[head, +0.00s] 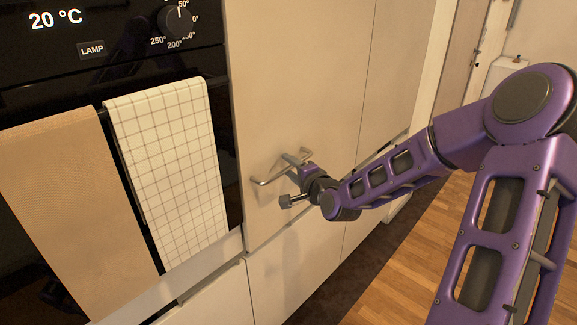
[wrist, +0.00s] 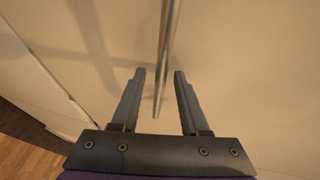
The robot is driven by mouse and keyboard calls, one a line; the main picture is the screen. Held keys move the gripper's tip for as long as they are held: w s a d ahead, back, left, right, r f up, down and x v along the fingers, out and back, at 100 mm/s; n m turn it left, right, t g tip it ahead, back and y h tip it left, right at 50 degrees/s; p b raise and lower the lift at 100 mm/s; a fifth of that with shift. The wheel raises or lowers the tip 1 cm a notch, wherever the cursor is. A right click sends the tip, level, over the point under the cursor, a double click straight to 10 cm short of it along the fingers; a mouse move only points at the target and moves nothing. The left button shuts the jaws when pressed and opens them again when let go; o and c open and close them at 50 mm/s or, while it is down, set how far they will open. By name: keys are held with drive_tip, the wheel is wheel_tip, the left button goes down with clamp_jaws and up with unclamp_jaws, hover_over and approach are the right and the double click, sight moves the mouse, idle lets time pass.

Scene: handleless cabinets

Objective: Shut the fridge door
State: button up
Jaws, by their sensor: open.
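The fridge door appears to be the tall plain cream panel (head: 295,85) right of the oven in the head view. A thin metal bar handle (head: 266,181) is on its lower part. I cannot tell whether the door is fully flush or slightly ajar. My gripper (head: 285,180) is at this handle with its fingers open, one above and one below the bar. In the wrist view the handle bar (wrist: 166,60) runs between the two open fingers (wrist: 159,76), apparently touching neither. The cream panel face (wrist: 230,60) fills most of that view.
The black oven (head: 120,65) is at the left, with a tan towel (head: 75,200) and a checked towel (head: 170,165) hanging on it. Another cream panel (head: 395,65) is to the right. Lower cabinet fronts (head: 290,265) are below. Wooden floor (head: 400,275) is clear at the lower right.

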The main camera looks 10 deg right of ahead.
drive_tip(key=shift+c, duration=0.3)
clamp_jaws()
idle(1.1)
